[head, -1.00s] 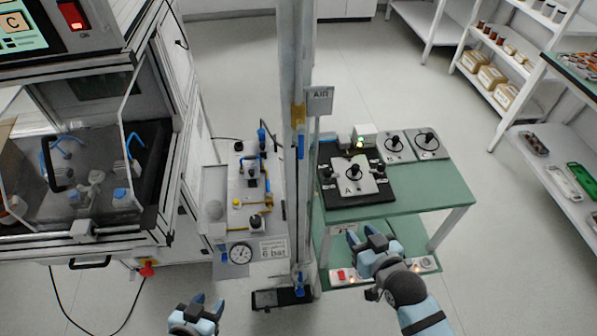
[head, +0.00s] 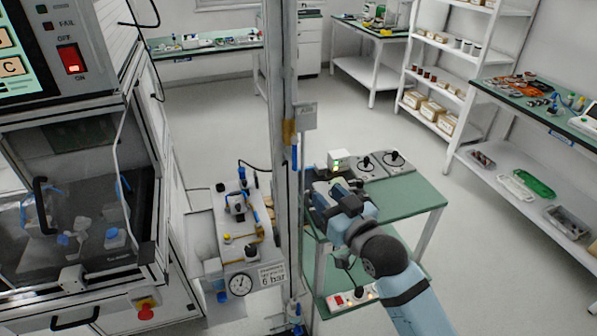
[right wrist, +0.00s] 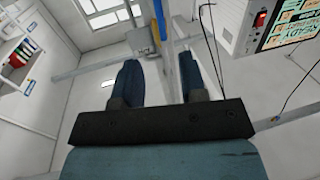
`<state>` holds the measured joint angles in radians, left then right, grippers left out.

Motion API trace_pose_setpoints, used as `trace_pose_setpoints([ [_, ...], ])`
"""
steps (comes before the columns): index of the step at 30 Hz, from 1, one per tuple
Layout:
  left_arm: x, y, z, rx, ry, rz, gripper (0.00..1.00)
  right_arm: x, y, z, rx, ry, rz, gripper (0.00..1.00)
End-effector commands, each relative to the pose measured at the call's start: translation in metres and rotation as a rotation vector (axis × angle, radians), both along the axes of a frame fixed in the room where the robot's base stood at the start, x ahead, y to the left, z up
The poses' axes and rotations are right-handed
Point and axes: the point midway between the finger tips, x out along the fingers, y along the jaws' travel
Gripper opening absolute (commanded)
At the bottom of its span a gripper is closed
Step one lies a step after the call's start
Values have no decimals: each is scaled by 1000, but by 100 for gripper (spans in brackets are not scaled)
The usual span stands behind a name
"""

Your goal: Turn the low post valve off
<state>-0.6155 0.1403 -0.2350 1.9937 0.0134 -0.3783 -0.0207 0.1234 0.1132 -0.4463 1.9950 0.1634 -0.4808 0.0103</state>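The grey upright post (head: 288,80) stands in the middle of the head view. The low post valve (head: 296,311), with a blue handle, is near the bottom of the post. It is small, and I cannot tell its handle's exact angle. A second blue handle (head: 294,157) sits higher on the post, below the AIR sign. My right gripper (head: 314,194) is just right of the post, well above the low valve, over the green table. In the right wrist view its two fingers (right wrist: 160,80) are apart with nothing gripped. My left gripper is out of view.
The green table (head: 415,205) carries dark-knobbed plates and a box with green lights. A pneumatic panel (head: 237,225) with a 6 bar gauge stands left of the post. An enclosed machine (head: 75,190) fills the left. Floor behind is clear.

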Motion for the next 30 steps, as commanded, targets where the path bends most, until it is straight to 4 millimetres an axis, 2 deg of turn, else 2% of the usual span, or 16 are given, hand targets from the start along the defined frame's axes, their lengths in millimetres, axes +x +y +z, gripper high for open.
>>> trace_pose_setpoints([
  [5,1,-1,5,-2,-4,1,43,22,12,2,0,-1,0,39],
  [12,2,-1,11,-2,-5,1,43,67,38,2,0,0,0,39],
  [18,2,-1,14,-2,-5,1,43,98,55,2,1,0,0,39],
  [24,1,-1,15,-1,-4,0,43,114,64,0,0,1,-1,39],
  [30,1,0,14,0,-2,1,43,117,66,0,0,0,-1,39],
])
